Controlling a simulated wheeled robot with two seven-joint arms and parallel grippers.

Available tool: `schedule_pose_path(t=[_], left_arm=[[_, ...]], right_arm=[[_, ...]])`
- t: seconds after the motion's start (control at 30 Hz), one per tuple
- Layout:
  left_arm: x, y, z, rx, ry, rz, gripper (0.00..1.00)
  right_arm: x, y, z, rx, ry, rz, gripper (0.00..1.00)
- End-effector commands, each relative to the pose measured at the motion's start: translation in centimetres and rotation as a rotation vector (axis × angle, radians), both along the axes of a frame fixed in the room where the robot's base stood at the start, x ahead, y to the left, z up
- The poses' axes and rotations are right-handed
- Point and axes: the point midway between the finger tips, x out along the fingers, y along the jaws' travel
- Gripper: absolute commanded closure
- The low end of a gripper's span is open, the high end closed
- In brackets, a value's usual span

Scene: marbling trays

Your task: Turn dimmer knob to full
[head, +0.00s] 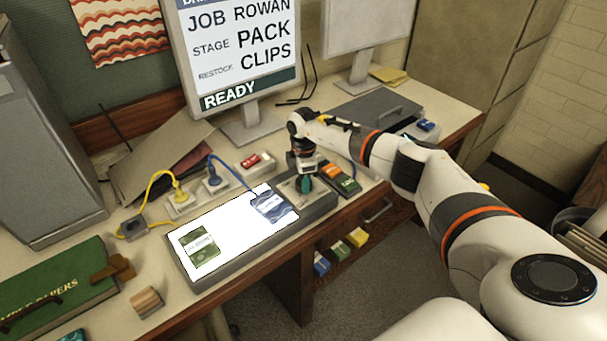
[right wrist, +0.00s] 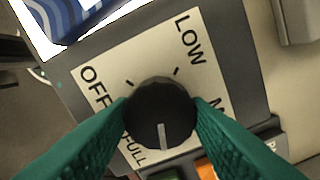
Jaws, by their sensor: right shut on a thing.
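The black round dimmer knob (right wrist: 160,112) sits on a pale label plate (right wrist: 115,75). The plate reads OFF, LOW, a partly hidden word starting with M, and FULL. The knob's white pointer line is toward the bottom of the right wrist view, beside FULL and between it and the M word. My right gripper (right wrist: 161,118) has its green fingers shut on the knob's two sides. In the head view my right gripper (head: 304,184) is over the right end of the light panel (head: 236,238), hiding the knob. My left gripper is not in view.
The panel glows white, with a green packet (head: 199,246) and a blue packet (head: 272,205) on it. Orange and green packs (head: 340,177) lie close right of my gripper. A power strip (head: 181,206) with yellow and blue cords is behind. A wooden block (head: 147,301) stands front left.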

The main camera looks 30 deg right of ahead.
Motion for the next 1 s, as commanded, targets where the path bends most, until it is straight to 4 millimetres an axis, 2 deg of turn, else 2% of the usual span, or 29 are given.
schedule_pose_path(t=[0.1,0.4,0.97,1.0], left_arm=[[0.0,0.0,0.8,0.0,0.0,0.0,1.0],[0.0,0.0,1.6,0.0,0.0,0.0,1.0],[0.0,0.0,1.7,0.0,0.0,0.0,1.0],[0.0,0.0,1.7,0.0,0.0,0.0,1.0]], right_arm=[[0.0,0.0,0.3,0.001,-0.001,-0.078,0.8],[0.1,0.0,0.2,0.0,-0.002,-0.204,0.8],[0.1,0.0,0.1,0.0,-0.002,-0.238,0.8],[0.1,0.0,0.1,0.0,-0.002,-0.238,0.56]])
